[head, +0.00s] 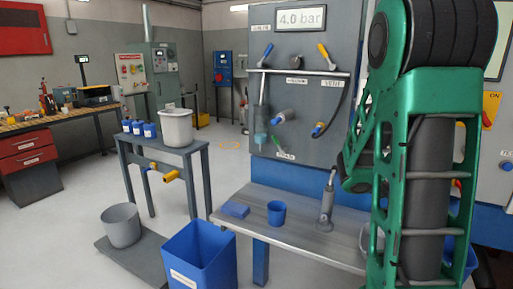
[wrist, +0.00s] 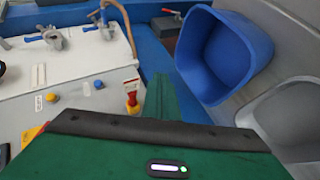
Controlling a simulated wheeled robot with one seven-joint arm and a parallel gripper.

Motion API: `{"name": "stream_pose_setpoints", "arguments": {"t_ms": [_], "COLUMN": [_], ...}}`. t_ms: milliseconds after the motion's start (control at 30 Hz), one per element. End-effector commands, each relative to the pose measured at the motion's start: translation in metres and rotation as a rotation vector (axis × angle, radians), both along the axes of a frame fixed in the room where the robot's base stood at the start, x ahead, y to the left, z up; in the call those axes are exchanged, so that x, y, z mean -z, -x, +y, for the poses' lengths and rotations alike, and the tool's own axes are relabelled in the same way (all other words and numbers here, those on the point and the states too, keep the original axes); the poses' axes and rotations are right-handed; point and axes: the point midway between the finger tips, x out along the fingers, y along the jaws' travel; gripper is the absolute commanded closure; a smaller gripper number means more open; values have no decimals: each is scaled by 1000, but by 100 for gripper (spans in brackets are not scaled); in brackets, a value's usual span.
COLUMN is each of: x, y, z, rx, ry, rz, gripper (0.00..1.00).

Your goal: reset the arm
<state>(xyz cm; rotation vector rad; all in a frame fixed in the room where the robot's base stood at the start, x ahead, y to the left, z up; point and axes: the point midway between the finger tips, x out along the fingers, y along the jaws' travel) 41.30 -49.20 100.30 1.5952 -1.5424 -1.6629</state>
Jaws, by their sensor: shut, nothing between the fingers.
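My green arm (head: 420,150) stands folded at the right of the head view, with dark joints at its top, close in front of the wall panel and the bench. My gripper (wrist: 160,82) shows in the wrist view as a green shape in front of a green housing with a black edge and a small lit strip. It is shut and holds nothing. In the head view I cannot make out its fingers.
A steel bench (head: 290,235) bears a blue cup (head: 277,213) and a metal tool (head: 327,200). A blue bin (head: 199,262) and grey bucket (head: 121,226) stand left. The wrist view shows another blue bin (wrist: 225,55) and a pale control panel (wrist: 65,95).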

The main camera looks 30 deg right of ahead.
Motion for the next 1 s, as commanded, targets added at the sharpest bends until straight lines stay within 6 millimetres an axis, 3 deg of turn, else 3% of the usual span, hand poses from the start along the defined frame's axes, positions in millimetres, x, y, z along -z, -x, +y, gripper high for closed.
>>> {"name": "stream_pose_setpoints", "arguments": {"t_ms": [100, 300, 600, 800, 1000], "x": [28, 55, 44, 32, 29], "y": [-5, -20, -21, -8, -4], "z": [40, 126, 262, 310, 320], "rx": [39, 63, 4, -37, -45], "ry": [-180, -495, -897, -1022, -1046], "rz": [-146, -310, -372, -339, -327], "gripper": [100, 100, 100, 100, 100]}}
